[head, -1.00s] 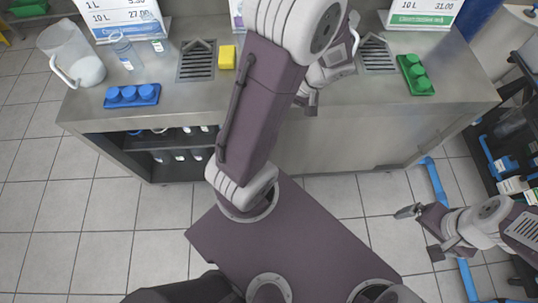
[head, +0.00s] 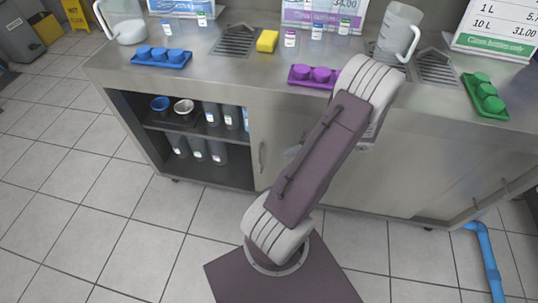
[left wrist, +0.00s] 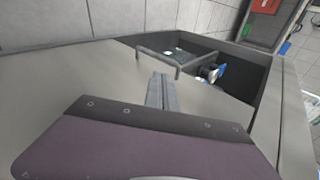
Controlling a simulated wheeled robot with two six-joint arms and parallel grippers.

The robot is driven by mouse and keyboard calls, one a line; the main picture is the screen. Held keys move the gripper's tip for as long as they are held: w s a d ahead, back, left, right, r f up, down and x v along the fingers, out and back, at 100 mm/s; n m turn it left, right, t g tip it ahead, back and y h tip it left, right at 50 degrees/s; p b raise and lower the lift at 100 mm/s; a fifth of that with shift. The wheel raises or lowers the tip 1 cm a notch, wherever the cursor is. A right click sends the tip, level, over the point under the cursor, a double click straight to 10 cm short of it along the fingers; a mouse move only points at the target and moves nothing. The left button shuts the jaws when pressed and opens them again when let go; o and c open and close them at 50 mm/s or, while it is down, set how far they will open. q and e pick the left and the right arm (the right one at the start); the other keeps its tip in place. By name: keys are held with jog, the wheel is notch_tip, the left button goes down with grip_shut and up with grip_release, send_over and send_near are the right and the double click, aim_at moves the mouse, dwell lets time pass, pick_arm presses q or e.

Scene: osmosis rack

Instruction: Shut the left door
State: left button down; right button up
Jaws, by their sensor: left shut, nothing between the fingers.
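The left door is a grey metal panel (head: 256,130) on the cabinet front, with a vertical bar handle (head: 262,157). The cabinet's left compartment (head: 190,125) stands open to the left of it. My left gripper (head: 295,150) is in front of the cabinet face, to the right of the handle, mostly hidden by my arm. In the left wrist view, its shut, empty fingers (left wrist: 162,91) point at the handle (left wrist: 160,61), on the side away from the opening. I cannot tell whether they touch it. My right gripper is out of view.
Bottles and cups stand on shelves (head: 195,127) in the open compartment. The counter holds blue (head: 162,57), purple (head: 313,76) and green (head: 485,96) trays, a yellow sponge (head: 267,41) and jugs. A blue pipe (head: 487,255) lies at the right.

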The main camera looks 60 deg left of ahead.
aim_at(269, 152)
pick_arm(q)
jog(key=s+a+f+b, duration=0.1)
jog(key=a, duration=0.1)
jog(key=s+a+f, duration=0.1)
jog(key=s+a, duration=0.1)
jog(key=s+a+f+b, duration=0.1)
jog(key=s+a+f, duration=0.1)
jog(key=shift+s+a+f+b, duration=0.1)
jog(key=shift+s+a+b, duration=0.05)
jog(key=shift+a+b, duration=0.15)
